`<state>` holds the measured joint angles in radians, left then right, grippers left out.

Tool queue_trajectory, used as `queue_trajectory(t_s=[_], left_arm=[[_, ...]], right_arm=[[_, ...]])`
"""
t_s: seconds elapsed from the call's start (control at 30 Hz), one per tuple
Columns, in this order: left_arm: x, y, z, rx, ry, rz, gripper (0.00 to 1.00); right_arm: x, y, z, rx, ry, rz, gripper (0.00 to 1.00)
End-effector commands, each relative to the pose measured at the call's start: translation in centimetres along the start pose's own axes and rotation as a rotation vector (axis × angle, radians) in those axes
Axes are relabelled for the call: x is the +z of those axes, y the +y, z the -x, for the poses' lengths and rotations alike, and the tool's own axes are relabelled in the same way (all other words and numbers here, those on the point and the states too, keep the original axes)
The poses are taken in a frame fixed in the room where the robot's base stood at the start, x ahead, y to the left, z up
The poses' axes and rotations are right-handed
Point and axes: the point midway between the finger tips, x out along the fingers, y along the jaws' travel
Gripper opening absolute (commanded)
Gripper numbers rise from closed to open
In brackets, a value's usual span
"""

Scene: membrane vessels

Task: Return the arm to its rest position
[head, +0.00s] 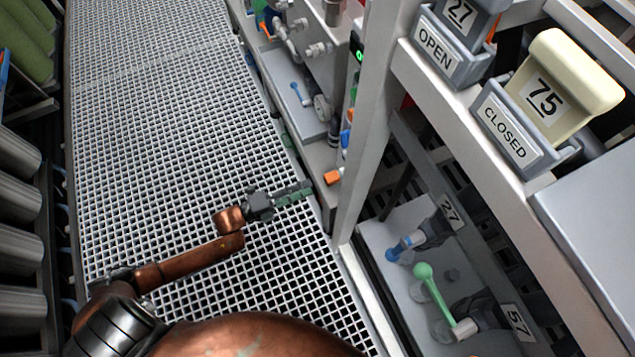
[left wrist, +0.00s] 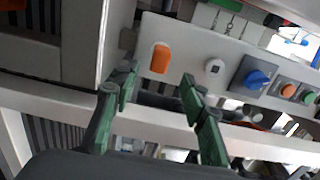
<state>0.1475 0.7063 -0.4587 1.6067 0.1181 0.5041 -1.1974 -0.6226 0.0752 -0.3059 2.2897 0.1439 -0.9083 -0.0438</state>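My left arm, copper coloured, comes in low from the left in the head view and reaches across above the grating floor. My left gripper (head: 300,191) has dark green fingers and points right, toward the skid with the orange knob. In the left wrist view the two green fingers of my left gripper (left wrist: 160,80) stand apart with nothing between them. Beyond the fingertips is a grey panel with an orange knob (left wrist: 160,58); the knob appears apart from the fingers. The same-looking orange knob (head: 333,177) shows just right of the gripper in the head view. My right gripper is not in view.
A pale frame post (head: 372,110) stands right of the gripper. Tag holders "27 OPEN" (head: 436,47) and "75 CLOSED" (head: 507,137) hang on the rail. Valves with blue and green handles (head: 425,272) sit lower right. The grating walkway (head: 150,110) is clear; cylinders (head: 15,205) line its left.

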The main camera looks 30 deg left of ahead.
Motion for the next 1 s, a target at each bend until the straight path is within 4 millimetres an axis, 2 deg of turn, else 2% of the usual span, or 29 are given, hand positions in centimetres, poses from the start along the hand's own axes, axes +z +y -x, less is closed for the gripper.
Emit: queue_trajectory(t_s=[0.1, 0.2, 0.83, 0.93, 1.0], left_arm=[[0.0, 0.0, 1.3, 0.000, 0.000, 0.001, 0.40], [0.0, 0.0, 1.8, 0.000, 0.000, 0.000, 0.40], [-0.1, 0.1, 1.9, 0.002, -0.001, 0.007, 0.40], [-1.2, 1.4, 2.4, 0.035, -0.029, 0.084, 0.40], [-2.7, 3.2, 3.1, 0.089, -0.077, 0.205, 0.40]], right_arm=[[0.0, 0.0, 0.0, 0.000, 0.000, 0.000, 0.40], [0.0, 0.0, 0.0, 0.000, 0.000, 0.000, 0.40], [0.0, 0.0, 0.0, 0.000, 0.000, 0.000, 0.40], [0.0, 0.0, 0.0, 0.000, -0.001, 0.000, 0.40], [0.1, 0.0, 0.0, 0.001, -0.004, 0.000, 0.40]])
